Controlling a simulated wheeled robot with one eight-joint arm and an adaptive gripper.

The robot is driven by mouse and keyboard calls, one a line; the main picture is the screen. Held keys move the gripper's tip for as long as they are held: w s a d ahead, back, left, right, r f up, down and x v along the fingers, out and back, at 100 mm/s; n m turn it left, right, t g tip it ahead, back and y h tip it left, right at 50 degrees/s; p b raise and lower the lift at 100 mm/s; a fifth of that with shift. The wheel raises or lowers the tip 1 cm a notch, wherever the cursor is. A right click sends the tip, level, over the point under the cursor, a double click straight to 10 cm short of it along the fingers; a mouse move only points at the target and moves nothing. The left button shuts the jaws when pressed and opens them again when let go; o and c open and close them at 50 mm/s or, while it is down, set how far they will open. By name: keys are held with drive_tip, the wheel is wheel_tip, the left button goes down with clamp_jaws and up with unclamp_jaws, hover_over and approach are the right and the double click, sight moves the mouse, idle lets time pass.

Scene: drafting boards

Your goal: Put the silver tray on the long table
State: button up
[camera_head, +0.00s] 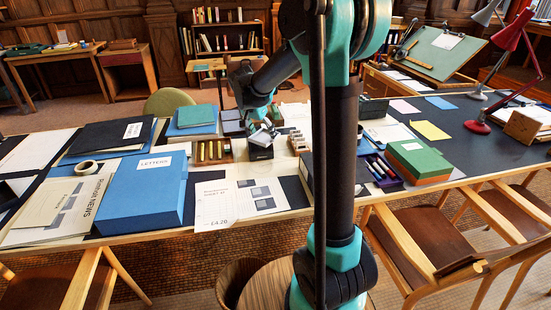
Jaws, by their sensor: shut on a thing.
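The long table (462,141) runs across the view, its dark top crowded with papers, boxes and books. My arm reaches over it, and my gripper (264,126) points down near the middle of the far half. The gripper is shut on a small silver-grey thing, which looks like the silver tray (259,137), partly hidden by the fingers. The thing is tilted and close above or against a black box (260,152); I cannot tell whether they touch.
A tray of stamps (211,152) stands left of the black box. A blue letters box (148,193), green box (418,160) and red lamp (510,45) stand on the table. Chairs (425,240) line the near edge. My arm hides the table's middle.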

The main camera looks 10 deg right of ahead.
sight(266, 171)
wheel_tip(266, 171, down, 16)
idle(0.5)
drive_tip(key=shift+f, duration=0.1)
drive_tip(key=o, duration=1)
drive_tip(key=v, duration=1.2)
drive_tip(key=s+d+f+n+y, duration=0.1)
drive_tip(key=s+d+n, duration=0.1)
drive_tip(key=s, duration=0.7)
drive_tip(key=s+d+f+n+y, duration=0.1)
drive_tip(key=s+d+f+n, duration=0.1)
drive_tip(key=s, duration=0.7)
drive_tip(key=s+d+f+n+t+y, duration=0.1)
drive_tip(key=s+d+f+n, duration=0.1)
drive_tip(key=s+n, duration=0.3)
drive_tip(key=s+d, duration=0.1)
drive_tip(key=s, duration=0.3)
drive_tip(key=shift+d+f, duration=0.25)
drive_tip(key=shift+d, duration=0.1)
